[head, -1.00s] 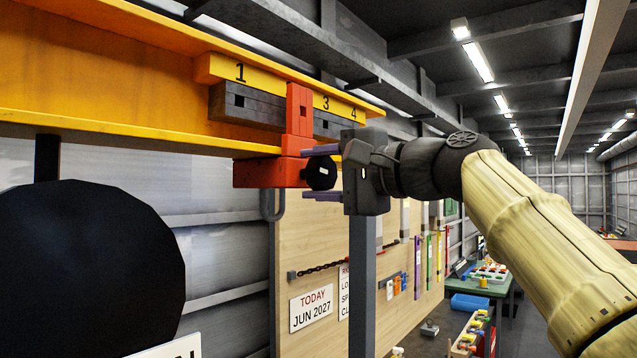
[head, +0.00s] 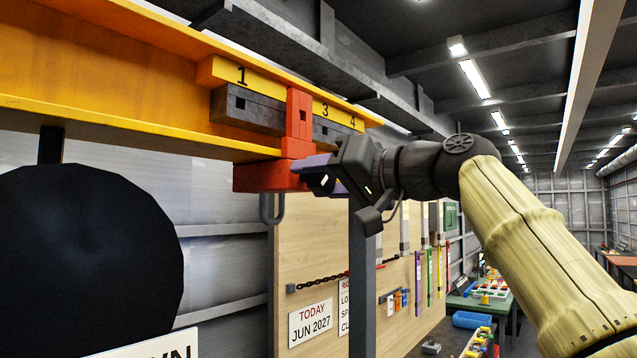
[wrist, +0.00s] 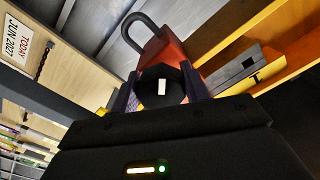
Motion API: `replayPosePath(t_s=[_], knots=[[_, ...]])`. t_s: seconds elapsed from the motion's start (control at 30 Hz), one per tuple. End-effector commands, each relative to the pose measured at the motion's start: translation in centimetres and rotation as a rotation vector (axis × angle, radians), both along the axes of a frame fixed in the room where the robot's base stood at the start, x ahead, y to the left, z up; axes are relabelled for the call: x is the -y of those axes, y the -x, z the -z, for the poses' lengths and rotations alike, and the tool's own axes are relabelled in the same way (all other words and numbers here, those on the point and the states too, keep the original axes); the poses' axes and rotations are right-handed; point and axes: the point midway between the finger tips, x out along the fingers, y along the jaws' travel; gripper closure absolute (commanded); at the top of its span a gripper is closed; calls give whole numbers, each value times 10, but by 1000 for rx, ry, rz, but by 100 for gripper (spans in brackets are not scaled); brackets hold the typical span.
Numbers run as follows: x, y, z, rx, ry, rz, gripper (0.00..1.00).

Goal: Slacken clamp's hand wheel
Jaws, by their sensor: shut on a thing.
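The red clamp (head: 262,177) hangs on the lower flange of the yellow beam (head: 120,125), with its upright part in front of the dark blocks and a grey hook below. In the wrist view, the clamp body (wrist: 167,50) lies just beyond the jaws. The clamp's black, many-sided hand wheel (wrist: 174,92) has a white mark on its face and sits between my two purple-grey fingers. My gripper (wrist: 161,92) is shut on the hand wheel. In the head view, my gripper (head: 318,177) is rolled at an angle and partly hides the wheel.
A large black round object (head: 85,255) hangs at the left. A grey post (head: 362,285) stands below my gripper, before a wooden tool board (head: 320,245). The aisle at the right looks open.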

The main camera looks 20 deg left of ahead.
Motion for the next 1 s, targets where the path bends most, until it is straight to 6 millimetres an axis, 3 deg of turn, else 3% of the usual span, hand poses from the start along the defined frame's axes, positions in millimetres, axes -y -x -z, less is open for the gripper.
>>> replayPosePath(t_s=[0.4,0.97,1.0], knots=[[0,-3,5,226,104,-2,77],[0,-3,5,261,120,-4,77],[0,-3,5,260,119,-4,46]])
